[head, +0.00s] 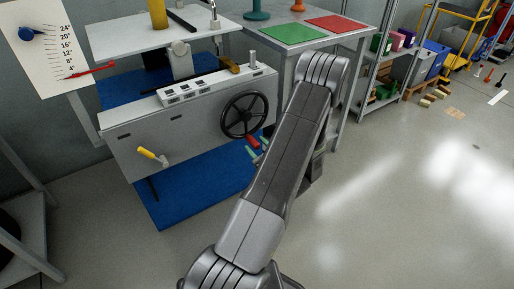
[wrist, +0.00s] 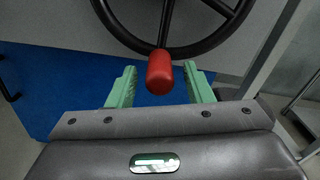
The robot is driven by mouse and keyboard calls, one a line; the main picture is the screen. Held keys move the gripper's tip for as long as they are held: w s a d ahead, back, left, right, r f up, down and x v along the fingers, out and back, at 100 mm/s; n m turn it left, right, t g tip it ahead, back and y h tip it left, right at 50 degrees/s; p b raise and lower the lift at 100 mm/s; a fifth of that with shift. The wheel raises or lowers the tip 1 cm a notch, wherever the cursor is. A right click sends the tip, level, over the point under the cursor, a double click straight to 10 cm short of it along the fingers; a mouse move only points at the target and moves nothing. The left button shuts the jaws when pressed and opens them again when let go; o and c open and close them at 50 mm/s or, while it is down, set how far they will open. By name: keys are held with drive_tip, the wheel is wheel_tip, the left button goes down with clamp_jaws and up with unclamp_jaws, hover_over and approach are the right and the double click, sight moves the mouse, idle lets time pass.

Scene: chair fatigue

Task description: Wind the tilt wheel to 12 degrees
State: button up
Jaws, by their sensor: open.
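The black tilt wheel (head: 244,115) is mounted on the right part of a grey front panel. Its red handle (wrist: 160,72) sticks out from the bottom of the rim and also shows in the head view (head: 253,142). My gripper (wrist: 161,85) has its green fingers open, one on each side of the red handle, with gaps on both sides. In the head view my arm hides part of the gripper. The angle scale board (head: 40,50) at the upper left is marked from 4 to 24 degrees. A red pointer (head: 90,70) lies near its low end, around 4.
A yellow-handled lever (head: 152,155) sits on the panel's left. A blue mat (head: 190,200) lies below the panel. A table with green (head: 293,33) and red (head: 336,24) pads stands behind my arm. Open floor (head: 420,180) lies to the right.

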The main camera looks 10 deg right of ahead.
drive_tip(key=shift+w, duration=0.1)
clamp_jaws()
drive_tip(key=shift+a, duration=0.1)
